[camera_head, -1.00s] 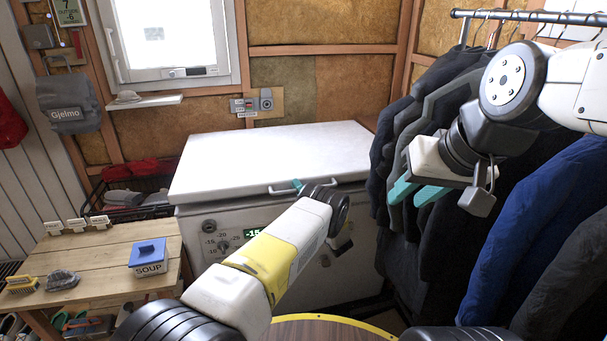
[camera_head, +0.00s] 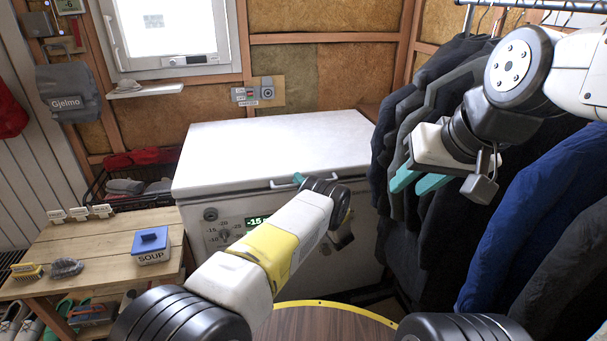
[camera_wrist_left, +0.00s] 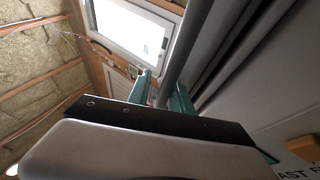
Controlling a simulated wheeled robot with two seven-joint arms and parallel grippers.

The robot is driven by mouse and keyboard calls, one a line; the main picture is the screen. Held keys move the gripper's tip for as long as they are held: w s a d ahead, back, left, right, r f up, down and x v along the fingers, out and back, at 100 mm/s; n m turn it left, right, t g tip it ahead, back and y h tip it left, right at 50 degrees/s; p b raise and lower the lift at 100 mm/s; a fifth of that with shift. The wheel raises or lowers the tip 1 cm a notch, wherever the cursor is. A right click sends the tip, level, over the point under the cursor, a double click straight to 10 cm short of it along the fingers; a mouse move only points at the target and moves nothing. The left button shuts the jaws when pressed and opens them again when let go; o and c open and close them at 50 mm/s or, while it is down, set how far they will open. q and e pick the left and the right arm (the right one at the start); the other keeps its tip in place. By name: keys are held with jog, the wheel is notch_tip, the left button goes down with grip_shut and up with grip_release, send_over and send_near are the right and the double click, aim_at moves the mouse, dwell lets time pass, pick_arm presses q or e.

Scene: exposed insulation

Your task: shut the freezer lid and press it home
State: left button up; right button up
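The white chest freezer (camera_head: 360,232) stands against the back wall. Its lid (camera_head: 265,145) is down, flat or nearly flat over the body; I cannot tell whether a thin gap is left at the front. The lid's bar handle (camera_head: 283,185) is at the front edge. My left gripper (camera_head: 299,180) is at this handle, mostly hidden behind its own wrist. In the left wrist view its teal fingers (camera_wrist_left: 160,92) stand apart on either side of a grey bar (camera_wrist_left: 190,45), with a small gap showing. My right gripper (camera_head: 416,182) is open and empty, before the hanging coats.
Dark and blue coats (camera_head: 535,215) hang close on the right. A wooden bench (camera_head: 105,245) with a blue-lidded soup box (camera_head: 152,246) stands at the left.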

pick_arm(q)
jog(key=shift+s+d+f, duration=0.5)
jog(key=shift+d+f, duration=0.1)
jog(key=shift+f, duration=0.15)
jog(key=v, duration=0.6)
jog(key=shift+s+r, duration=0.15)
jog(key=shift+r, duration=0.15)
